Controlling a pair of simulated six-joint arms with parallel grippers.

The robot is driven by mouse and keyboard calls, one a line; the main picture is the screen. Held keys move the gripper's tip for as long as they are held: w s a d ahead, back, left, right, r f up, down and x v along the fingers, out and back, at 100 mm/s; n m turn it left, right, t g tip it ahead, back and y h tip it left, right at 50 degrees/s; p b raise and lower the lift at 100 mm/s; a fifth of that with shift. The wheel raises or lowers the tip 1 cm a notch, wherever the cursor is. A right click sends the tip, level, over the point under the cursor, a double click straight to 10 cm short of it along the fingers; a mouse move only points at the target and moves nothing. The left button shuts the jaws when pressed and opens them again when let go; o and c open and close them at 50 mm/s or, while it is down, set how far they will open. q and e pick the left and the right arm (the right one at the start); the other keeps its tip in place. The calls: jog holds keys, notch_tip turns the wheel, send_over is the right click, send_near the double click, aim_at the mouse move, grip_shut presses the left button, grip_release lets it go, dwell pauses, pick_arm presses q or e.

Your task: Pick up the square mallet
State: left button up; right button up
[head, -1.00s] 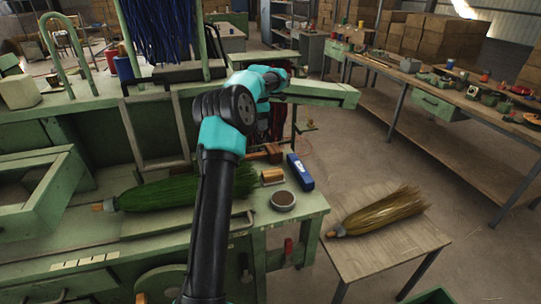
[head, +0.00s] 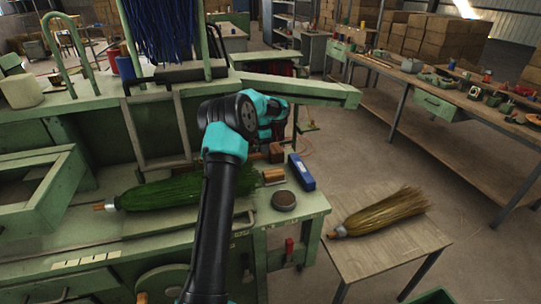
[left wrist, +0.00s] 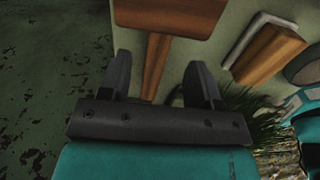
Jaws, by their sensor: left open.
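The square mallet (head: 276,152) lies on the green bench, near its back right edge. Its brown block head shows at the top of the left wrist view (left wrist: 170,15). Its wooden handle (left wrist: 155,68) runs down from the head between the two fingers there. My left gripper (left wrist: 161,70) is open, with one dark finger on each side of the handle and no visible grip on it. In the head view my left arm hides most of the gripper and part of the handle. My right gripper is not in view.
A wood-handled tool (head: 273,176), a blue box (head: 301,172) and a round dark tin (head: 284,200) lie close to the mallet. A green broom (head: 165,193) lies to the left. A straw broom (head: 380,212) lies on a separate low table (head: 385,255).

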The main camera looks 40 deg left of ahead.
aim_at(260, 156)
pick_arm(q)
jog(key=shift+w+f, duration=0.1)
jog(key=shift+f, duration=2.55)
grip_shut()
